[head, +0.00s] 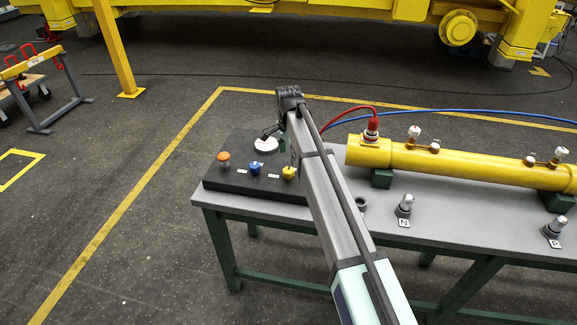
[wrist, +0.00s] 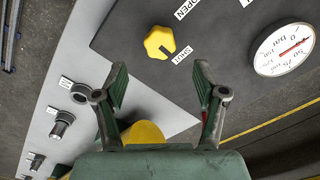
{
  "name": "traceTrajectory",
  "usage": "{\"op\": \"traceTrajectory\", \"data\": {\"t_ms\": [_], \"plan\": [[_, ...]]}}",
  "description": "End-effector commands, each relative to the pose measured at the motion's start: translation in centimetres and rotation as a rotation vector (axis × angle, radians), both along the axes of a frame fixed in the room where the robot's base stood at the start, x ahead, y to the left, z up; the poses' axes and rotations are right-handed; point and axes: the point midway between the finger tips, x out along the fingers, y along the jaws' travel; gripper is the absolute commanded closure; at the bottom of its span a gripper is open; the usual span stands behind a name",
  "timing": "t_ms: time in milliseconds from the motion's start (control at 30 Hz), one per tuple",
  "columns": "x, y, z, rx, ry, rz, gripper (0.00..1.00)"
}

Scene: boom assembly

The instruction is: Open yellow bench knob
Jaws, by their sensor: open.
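The yellow bench knob (wrist: 159,43) sits on the dark panel (wrist: 220,90) in the wrist view, beside labels reading "OPEN" and "SHUT". A dark notch on the knob faces the "SHUT" label (wrist: 182,55). In the head view the yellow knob (head: 289,172) is at the panel's right front, just left of my arm. My gripper (wrist: 161,80) is open and empty, its two fingers apart, with the knob beyond the fingertips and not touched.
A pressure gauge (wrist: 284,50) is on the panel right of the knob. Blue (head: 254,168) and orange (head: 223,157) knobs stand left of it. A yellow cylinder (head: 460,165) with hoses lies on the grey bench (head: 460,222) to the right. Several small fittings stand along the bench.

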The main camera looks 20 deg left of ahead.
Motion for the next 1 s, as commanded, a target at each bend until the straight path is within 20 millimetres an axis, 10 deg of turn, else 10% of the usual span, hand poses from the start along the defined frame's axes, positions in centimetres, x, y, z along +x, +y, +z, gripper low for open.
{"op": "traceTrajectory", "data": {"t_ms": [333, 800, 1000], "plan": [[0.0, 0.0, -5.3, -0.001, 0.002, 0.0, 0.29], [0.0, 0.0, -6.6, 0.0, 0.0, 0.0, 0.29], [0.0, 0.0, -6.6, 0.0, 0.0, 0.0, 0.9]]}}
